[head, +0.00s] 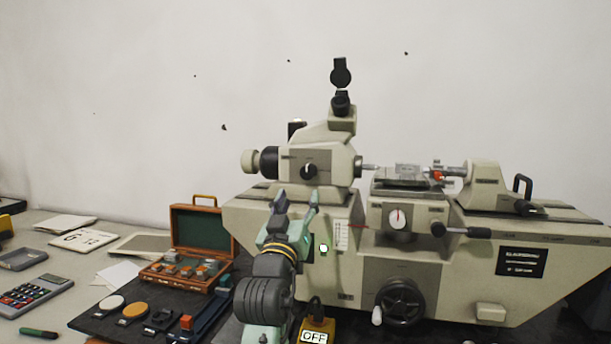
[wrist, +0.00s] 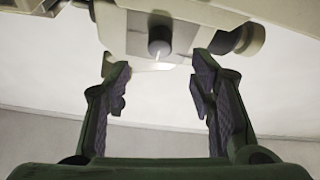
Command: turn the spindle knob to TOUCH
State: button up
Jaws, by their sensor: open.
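The spindle knob (head: 308,171) is a round black knob with a light pointer mark, on the front of the beige measuring machine's headstock (head: 335,166). In the wrist view the knob (wrist: 159,42) shows between and beyond my fingertips, its pale mark towards the picture's bottom. The lettering around it is too small to read. My gripper (head: 298,203) is open and empty, just below the knob in the head view. In the wrist view my gripper's two padded fingers (wrist: 160,78) stand wide apart, with the knob apart from both.
A wooden case (head: 205,240) of small blocks stands open at left, near a calculator (head: 35,296). A handwheel (head: 401,303) and a dial (head: 400,217) are on the machine's front. A yellow box (head: 318,326) marked OFF is near my arm.

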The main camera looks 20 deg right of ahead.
aim_at(307, 175)
jog(key=p+x, duration=0.3)
jog(key=x, duration=0.6)
jog(key=shift+r, duration=0.1)
jog(key=shift+a, duration=0.1)
jog(key=shift+c, duration=0.4)
jog(key=c, duration=1.1)
